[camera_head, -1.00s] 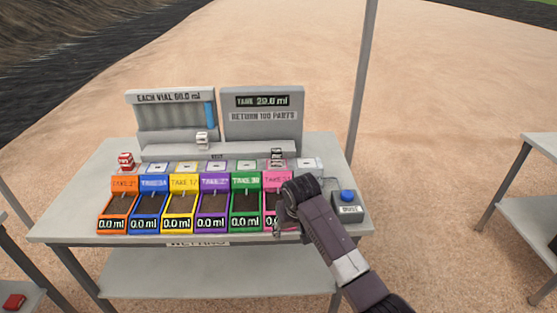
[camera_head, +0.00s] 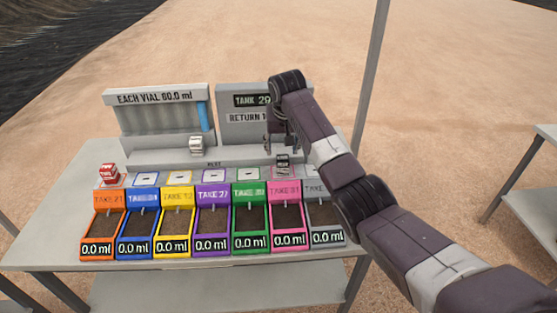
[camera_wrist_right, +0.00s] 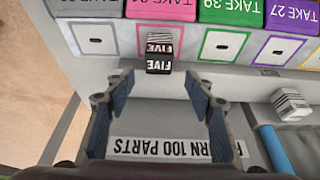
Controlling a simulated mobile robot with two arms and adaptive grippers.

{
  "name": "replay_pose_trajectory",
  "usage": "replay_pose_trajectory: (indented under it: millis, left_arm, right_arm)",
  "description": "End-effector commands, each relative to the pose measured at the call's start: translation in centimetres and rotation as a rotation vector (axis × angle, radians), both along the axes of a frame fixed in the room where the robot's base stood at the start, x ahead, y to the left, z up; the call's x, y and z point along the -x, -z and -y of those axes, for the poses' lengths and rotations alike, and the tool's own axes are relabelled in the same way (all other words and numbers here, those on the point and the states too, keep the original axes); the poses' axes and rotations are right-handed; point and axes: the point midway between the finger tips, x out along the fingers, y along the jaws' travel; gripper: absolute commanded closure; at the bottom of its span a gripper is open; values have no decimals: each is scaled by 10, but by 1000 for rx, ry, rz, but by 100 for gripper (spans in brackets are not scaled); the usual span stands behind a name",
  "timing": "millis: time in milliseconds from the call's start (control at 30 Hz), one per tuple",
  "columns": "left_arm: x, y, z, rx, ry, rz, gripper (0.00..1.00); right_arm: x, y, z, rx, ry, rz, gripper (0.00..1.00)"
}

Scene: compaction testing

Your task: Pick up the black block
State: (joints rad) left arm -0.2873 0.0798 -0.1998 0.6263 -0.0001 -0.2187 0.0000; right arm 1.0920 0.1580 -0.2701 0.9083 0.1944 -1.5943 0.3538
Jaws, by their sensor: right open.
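The black block (camera_head: 283,159) sits at the back of the pink bin's pad. In the right wrist view the black block (camera_wrist_right: 159,65) shows a dark face lettered FIVE and a lighter striped face above it, at the edge of the pink-bordered pad (camera_wrist_right: 160,23). My right gripper (camera_head: 282,148) is above and behind it in the head view. In the wrist view my right gripper (camera_wrist_right: 160,88) is open and empty, with the block just beyond and between the fingertips. My left gripper is not in view.
Several coloured bins (camera_head: 172,243) reading 0.0 ml line the table front. A red block (camera_head: 109,173) sits at the left and a white block (camera_head: 197,146) on the ledge. The grey tank panel (camera_head: 228,102) stands close behind my right gripper.

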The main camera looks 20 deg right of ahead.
Motion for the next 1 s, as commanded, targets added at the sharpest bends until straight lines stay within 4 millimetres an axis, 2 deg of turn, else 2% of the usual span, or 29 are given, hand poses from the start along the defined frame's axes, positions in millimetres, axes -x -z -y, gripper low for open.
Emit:
replay_pose_trajectory:
  millis: [267, 400, 533, 733, 900, 1000]
  left_arm:
    - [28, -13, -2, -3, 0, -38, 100]
    - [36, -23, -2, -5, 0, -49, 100]
    - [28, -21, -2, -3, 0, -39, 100]
    - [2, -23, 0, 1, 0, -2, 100]
    - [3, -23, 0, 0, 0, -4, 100]
    - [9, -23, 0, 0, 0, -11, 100]
  right_arm:
    - [-6, 27, 1, 0, -1, -3, 51]
    - [-9, 51, 2, 0, -2, -3, 51]
    - [-14, 61, 3, 0, -2, 0, 51]
    - [-17, 69, 4, 0, -2, 2, 51]
    - [-17, 69, 4, 0, -2, 2, 51]
    - [-17, 69, 4, 0, -2, 2, 60]
